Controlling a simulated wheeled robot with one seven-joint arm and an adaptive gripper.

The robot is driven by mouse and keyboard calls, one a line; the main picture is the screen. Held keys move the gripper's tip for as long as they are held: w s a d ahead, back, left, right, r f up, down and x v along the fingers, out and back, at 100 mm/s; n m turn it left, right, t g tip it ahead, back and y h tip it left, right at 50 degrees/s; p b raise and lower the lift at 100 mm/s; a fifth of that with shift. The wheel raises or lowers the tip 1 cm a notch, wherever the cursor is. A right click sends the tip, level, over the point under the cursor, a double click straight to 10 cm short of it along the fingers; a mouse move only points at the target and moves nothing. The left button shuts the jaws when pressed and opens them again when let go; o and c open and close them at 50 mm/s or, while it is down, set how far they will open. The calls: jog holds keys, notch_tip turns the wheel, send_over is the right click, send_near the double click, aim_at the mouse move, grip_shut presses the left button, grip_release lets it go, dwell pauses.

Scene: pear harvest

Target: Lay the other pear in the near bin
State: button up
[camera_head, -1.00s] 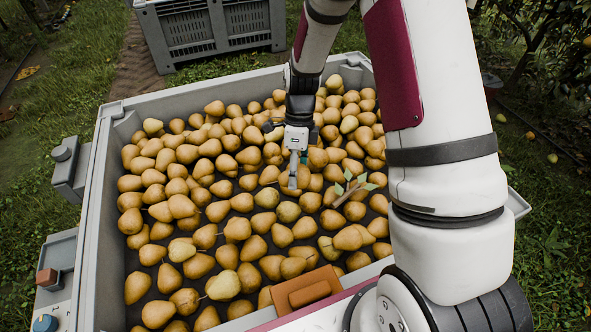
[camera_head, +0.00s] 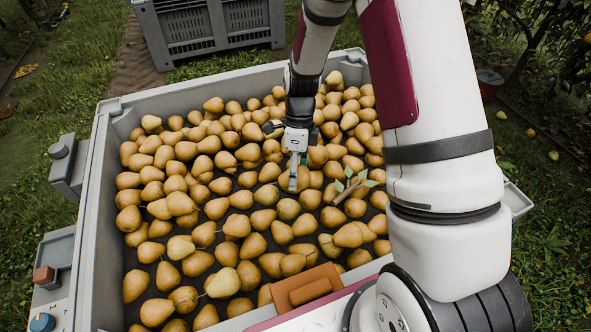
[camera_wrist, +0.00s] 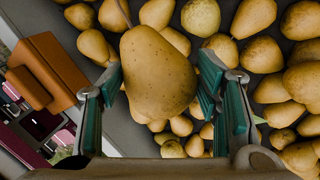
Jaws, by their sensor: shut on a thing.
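My gripper (camera_head: 296,160) is over the pears inside the near grey bin (camera_head: 93,230). In the wrist view a large yellow-brown pear (camera_wrist: 158,72) sits between its two green-padded fingers (camera_wrist: 158,95), its stem end toward the top of the picture. The gripper is shut on this pear. In the head view the held pear (camera_head: 295,180) shows partly, below the fingers. It is over the bin's middle; whether it touches the pears under it I cannot tell.
Many loose pears (camera_head: 240,225) cover the dark bin floor, with gaps toward the front. A leafy twig (camera_head: 350,188) lies right of the gripper. An orange-brown block (camera_head: 306,289) is at the bin's front edge. Another grey bin (camera_head: 210,30) stands behind on the grass.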

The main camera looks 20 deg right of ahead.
jog(key=shift+f+b, duration=2)
jog(key=shift+f, duration=1.85)
jog(key=shift+f+b, duration=1.5)
jog(key=shift+f, duration=1)
jog(key=o, duration=1.4)
jog(key=shift+r, duration=0.1)
jog(key=v, duration=1.1)
jog(key=shift+d+r, duration=0.15)
jog(key=shift+r, duration=0.2)
